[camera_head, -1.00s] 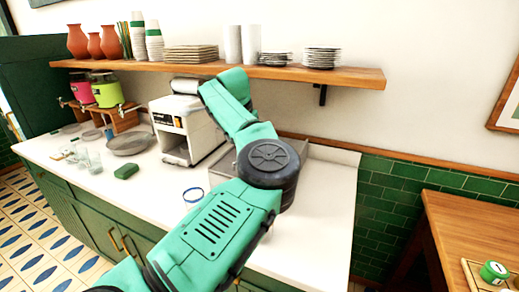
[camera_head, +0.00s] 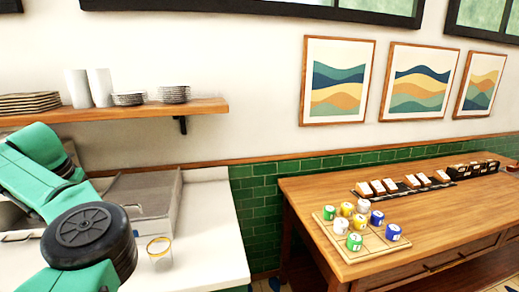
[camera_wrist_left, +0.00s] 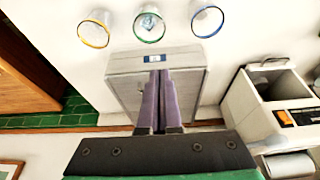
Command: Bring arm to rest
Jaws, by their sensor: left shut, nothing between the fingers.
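My teal left arm (camera_head: 40,165) comes in at the left of the head view, bent over the white counter (camera_head: 215,215). Its gripper is not visible there. In the left wrist view my left gripper (camera_wrist_left: 158,75) is shut and empty, its two purple fingers side by side. They show in front of a grey metal box (camera_wrist_left: 185,60) with a small blue label. I cannot tell how far apart they are. My right arm and gripper are in no view.
Glasses with yellow (camera_wrist_left: 94,29), green (camera_wrist_left: 149,24) and blue (camera_wrist_left: 206,18) rims stand near the box. A white machine (camera_wrist_left: 265,100) is beside it. A shelf (camera_head: 120,110) hangs above the counter. A wooden table (camera_head: 330,190) at right holds a board (camera_head: 330,238) with several small cans.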

